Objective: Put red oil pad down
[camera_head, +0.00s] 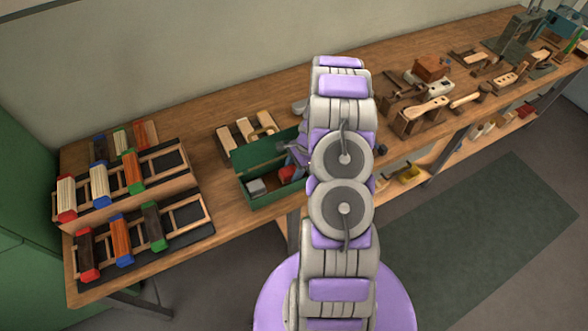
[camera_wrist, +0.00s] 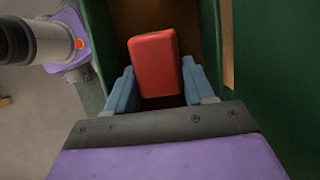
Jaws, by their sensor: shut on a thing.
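The red oil pad (camera_wrist: 154,62) is a red block between my gripper's two blue-grey fingers in the wrist view. My gripper (camera_wrist: 152,88) is shut on it. In the head view the red pad (camera_head: 286,174) shows inside the green box (camera_head: 262,201), towards its right part. My gripper (camera_head: 297,158) reaches into that box from the right, partly hidden behind my arm. In the wrist view the green box's walls (camera_wrist: 209,40) stand on both sides of the pad. Whether the pad touches the box floor I cannot tell.
A grey block (camera_head: 256,187) sits in the left part of the green box. Several light wooden pieces (camera_head: 247,128) lie behind the box. Racks (camera_head: 186,197) with coloured brushes stand at left on the bench. Wooden tools (camera_head: 424,107) crowd the bench at right.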

